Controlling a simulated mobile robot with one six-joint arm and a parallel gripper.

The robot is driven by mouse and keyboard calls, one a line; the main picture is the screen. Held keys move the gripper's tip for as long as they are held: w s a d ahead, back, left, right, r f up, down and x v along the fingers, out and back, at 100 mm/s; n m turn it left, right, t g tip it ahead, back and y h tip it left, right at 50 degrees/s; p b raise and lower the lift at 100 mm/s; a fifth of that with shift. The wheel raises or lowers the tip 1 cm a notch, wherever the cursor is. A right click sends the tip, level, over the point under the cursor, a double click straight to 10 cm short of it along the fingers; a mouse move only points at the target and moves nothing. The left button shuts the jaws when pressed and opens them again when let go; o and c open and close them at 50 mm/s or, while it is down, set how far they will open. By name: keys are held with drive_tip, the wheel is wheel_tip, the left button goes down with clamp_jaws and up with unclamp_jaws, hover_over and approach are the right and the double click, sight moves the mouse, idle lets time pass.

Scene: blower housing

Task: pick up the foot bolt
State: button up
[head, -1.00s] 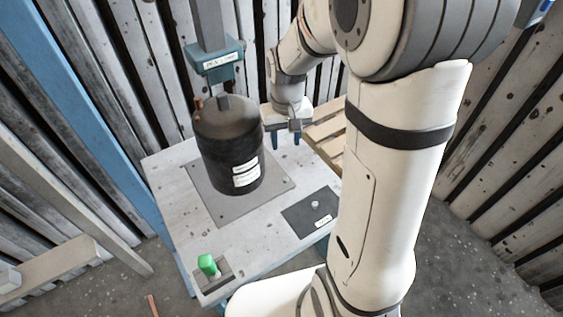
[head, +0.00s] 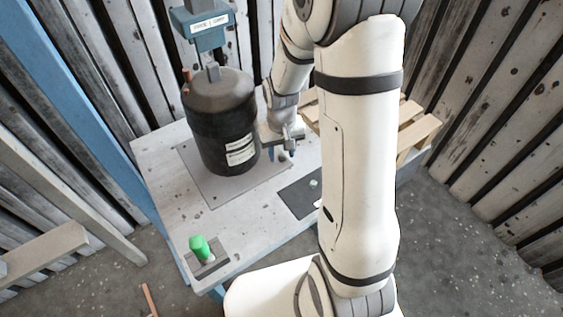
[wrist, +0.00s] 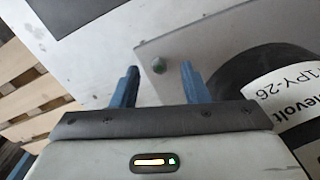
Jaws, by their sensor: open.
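My gripper (wrist: 158,72) is open, with one blue finger on each side of the bolt in the picture and nothing held. Whether the fingertips are down at the bolt's height I cannot tell. In the head view my gripper (head: 280,155) points down at the right of the black housing (head: 222,125), by the right corner of its plate. Its fingers show, but the bolt is hard to make out there.
The housing stands close beside my gripper. A dark mat (head: 297,203) with a small light part lies nearer on the table (head: 170,215). A green-topped item (head: 200,247) stands at the near left corner. A wooden pallet (head: 415,135) is behind at right.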

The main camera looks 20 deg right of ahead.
sight(282, 157)
drive_tip(key=shift+f, duration=0.15)
drive_tip(key=c, duration=0.8)
wheel_tip(282, 157, up, 18)
drive_tip(key=p, duration=0.6)
idle(0.4)
